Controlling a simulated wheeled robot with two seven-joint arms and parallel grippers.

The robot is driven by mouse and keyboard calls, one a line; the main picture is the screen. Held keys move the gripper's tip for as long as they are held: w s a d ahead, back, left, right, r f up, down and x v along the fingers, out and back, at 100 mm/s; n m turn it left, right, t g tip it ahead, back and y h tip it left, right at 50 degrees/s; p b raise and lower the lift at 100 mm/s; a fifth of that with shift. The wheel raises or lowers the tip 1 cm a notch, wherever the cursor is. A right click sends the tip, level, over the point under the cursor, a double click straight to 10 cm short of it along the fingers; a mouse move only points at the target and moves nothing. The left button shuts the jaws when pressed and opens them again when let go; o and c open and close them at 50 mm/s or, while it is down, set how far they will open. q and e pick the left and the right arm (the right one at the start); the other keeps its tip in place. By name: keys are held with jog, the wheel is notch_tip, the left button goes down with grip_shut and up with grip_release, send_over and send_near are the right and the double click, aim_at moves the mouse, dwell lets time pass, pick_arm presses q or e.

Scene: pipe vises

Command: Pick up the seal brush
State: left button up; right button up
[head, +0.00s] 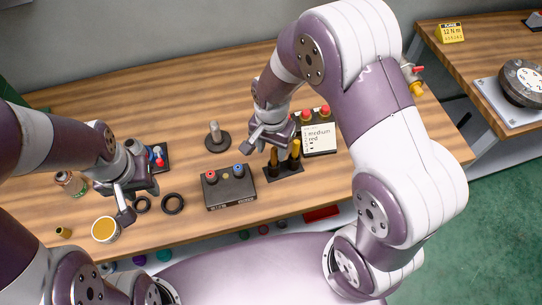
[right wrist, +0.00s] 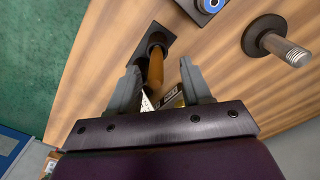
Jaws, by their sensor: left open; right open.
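Two upright tools with orange-brown handles, one at left (head: 274,156) and one at right (head: 295,150), stand in a dark holder (head: 284,171) on the table. One of them may be the seal brush; their lower ends are hidden. My right gripper (head: 268,140) is open just above and behind the left handle. In the right wrist view, an orange-brown handle (right wrist: 156,68) stands between the open fingers (right wrist: 160,85), with no clear contact. A second orange patch shows beside the right finger. My left gripper (head: 124,203) is open and empty near a cup at the left.
A metal peg on a round base (head: 215,137), black rings (head: 173,204), a cup (head: 105,230) and a jar (head: 71,184) stand further left.

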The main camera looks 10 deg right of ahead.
jog(key=f, duration=0.1)
jog(key=d+f, duration=0.1)
jog(key=shift+s+f, duration=0.1)
jog(key=shift+f, duration=0.2)
jog(key=shift+a, duration=0.2)
jog(key=shift+c, duration=0.9)
jog(key=c, duration=0.6)
grip_shut()
jog(key=shift+d, duration=0.1)
jog(key=shift+r, duration=0.1)
jog(key=shift+r, duration=0.35)
notch_tip(320, 180, up, 9)
jog(key=shift+r+b, duration=0.15)
jog(key=shift+b, duration=0.35)
